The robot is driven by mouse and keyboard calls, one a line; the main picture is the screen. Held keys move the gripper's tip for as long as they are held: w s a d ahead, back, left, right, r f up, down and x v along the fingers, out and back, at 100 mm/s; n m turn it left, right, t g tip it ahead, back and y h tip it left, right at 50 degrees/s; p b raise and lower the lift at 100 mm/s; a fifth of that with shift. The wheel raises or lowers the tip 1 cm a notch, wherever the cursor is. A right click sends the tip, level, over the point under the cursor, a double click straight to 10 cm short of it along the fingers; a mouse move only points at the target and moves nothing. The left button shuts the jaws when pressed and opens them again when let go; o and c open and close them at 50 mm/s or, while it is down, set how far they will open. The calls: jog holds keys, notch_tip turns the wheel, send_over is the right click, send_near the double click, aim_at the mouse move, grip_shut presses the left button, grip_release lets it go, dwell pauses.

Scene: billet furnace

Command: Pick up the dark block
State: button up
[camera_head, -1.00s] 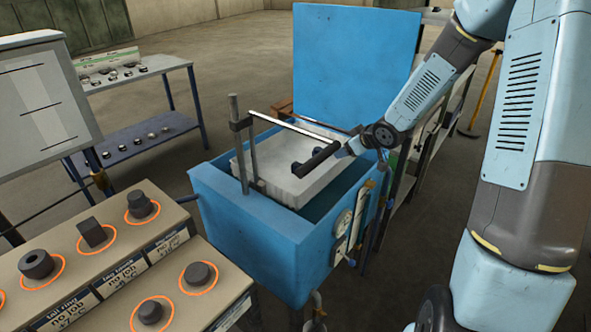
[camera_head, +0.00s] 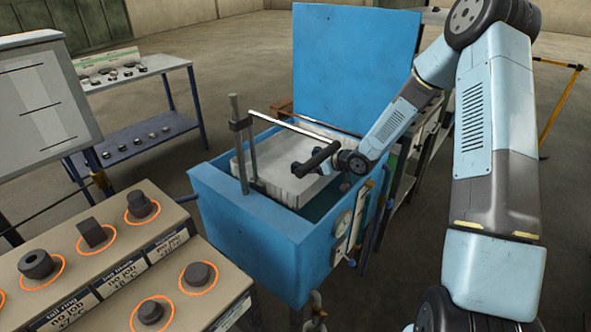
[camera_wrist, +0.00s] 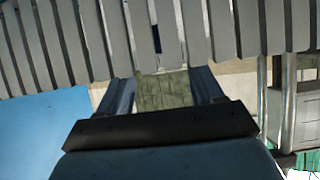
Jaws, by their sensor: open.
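Several dark metal pieces sit in orange rings on the sloping console at left in the head view. The most block-like is a squarish dark block (camera_head: 93,233), between a ring-shaped piece and a rounded one. I cannot tell for sure that this is the block meant. My gripper (camera_head: 299,169) is over the blue tank, well to the right of and beyond the console, by the pale ribbed piece. In the wrist view my gripper (camera_wrist: 163,90) has its two fingers apart with nothing between them. No dark block shows there.
The blue tank (camera_head: 250,235) has a raised blue lid (camera_head: 355,60), a post and a silver bar (camera_head: 300,126). The pale ribbed piece (camera_head: 282,185) fills much of its opening. The console (camera_head: 120,262) is in front at left. A parts table (camera_head: 150,138) stands behind.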

jog(key=shift+w+x, duration=0.15)
jog(key=shift+x, duration=1.6)
jog(key=shift+w+x, duration=0.15)
jog(key=shift+x, duration=1.65)
jog(key=shift+d, duration=0.2)
jog(key=shift+r, duration=0.1)
jog(key=shift+c, duration=0.2)
grip_shut()
